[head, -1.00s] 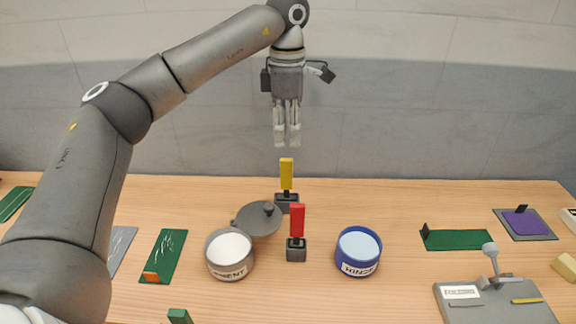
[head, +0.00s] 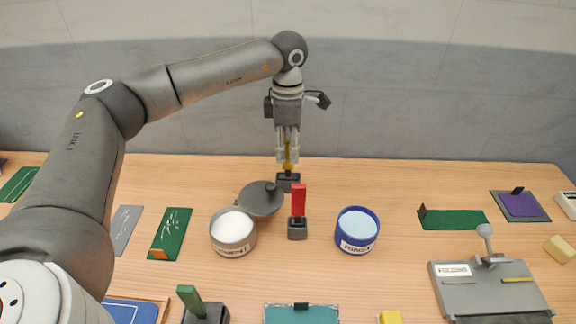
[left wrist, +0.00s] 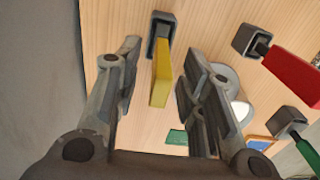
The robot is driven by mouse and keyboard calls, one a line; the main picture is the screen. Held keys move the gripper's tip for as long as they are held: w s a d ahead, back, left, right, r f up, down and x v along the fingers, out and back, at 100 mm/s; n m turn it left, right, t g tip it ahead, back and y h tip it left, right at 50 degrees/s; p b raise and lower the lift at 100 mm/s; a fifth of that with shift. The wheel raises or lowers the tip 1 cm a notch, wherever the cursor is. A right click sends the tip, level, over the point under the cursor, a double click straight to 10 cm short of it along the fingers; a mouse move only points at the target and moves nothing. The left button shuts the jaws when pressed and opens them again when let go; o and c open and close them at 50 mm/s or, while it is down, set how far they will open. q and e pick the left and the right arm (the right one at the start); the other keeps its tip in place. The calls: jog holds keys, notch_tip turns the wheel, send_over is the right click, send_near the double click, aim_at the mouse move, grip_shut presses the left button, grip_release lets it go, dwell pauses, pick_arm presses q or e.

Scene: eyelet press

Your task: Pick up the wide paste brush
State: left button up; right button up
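Three upright handles stand in small dark holders: yellow (head: 289,166), red (head: 299,200) and green (head: 190,299). Their brush ends are hidden in the holders, so I cannot tell which is the wide one. My left gripper (head: 288,157) points down over the yellow handle at the back, with its fingers around the upper part. In the left wrist view the fingers are open, and the yellow handle (left wrist: 162,75) stands between them with a gap on each side. The red handle (left wrist: 292,75) and green handle (left wrist: 307,155) are off to the right there. My right gripper is not in view.
A grey pot (head: 233,246) of white paste, its dark lid (head: 260,203), and a blue rinse tub (head: 357,247) stand close in front. A grey press (head: 490,287) is at the right. Green and grey cards lie at the left. The table behind the rinse tub is clear.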

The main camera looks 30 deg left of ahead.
pick_arm(q)
jog(key=shift+f, duration=0.15)
jog(key=shift+c, duration=0.2)
grip_shut()
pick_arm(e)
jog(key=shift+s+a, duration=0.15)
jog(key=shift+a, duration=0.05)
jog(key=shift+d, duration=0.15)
